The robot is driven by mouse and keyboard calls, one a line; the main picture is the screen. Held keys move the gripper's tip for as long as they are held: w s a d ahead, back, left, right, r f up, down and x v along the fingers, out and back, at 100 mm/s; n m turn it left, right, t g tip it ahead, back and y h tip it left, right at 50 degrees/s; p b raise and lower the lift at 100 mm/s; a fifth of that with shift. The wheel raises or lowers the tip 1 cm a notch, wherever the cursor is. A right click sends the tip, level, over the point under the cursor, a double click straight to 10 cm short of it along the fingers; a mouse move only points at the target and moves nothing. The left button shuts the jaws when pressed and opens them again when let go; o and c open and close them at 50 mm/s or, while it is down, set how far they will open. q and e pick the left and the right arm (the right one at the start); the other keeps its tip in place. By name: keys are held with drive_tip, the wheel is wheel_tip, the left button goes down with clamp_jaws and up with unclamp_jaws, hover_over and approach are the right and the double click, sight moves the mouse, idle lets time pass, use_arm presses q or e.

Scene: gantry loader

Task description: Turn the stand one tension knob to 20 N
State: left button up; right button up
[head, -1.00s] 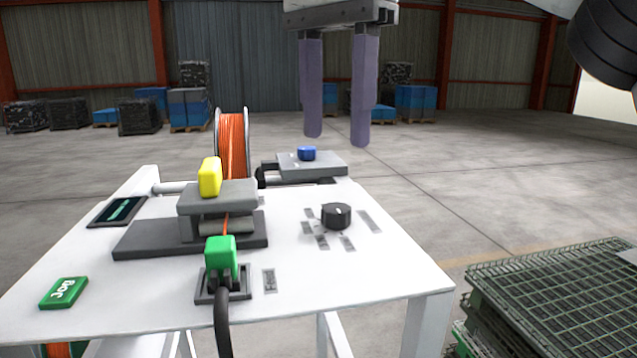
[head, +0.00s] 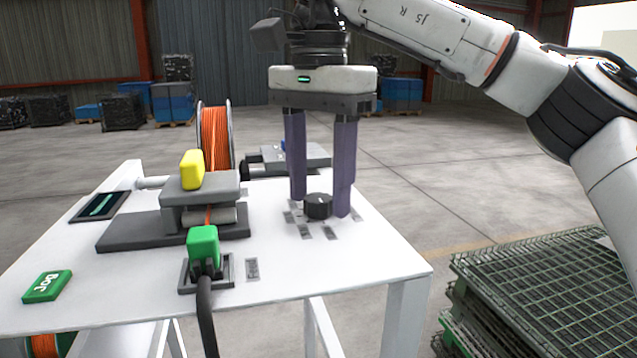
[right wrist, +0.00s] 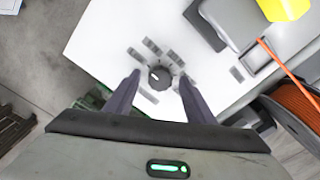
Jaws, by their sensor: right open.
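The black tension knob (head: 318,205) stands on the white stand top (head: 300,270), with several small grey label plates around it. A pale mark shows on its top. My right gripper (head: 322,208) points straight down over it, with one purple finger on each side of the knob. In the right wrist view the knob (right wrist: 159,78) lies between and just beyond the open fingertips (right wrist: 160,80). I see gaps there, so the fingers look apart from it. The label text is too small to read. My left gripper is not in view.
A grey clamp block with a yellow handle (head: 192,170), a green plug (head: 203,245) with a black cable, a green tag (head: 47,286) and a small display (head: 100,206) are on the stand. An orange spool (head: 215,138) stands behind. Green mesh crates (head: 530,290) are stacked at right.

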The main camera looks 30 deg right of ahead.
drive_tip(key=c, duration=1.1)
drive_tip(key=shift+o, duration=0.2)
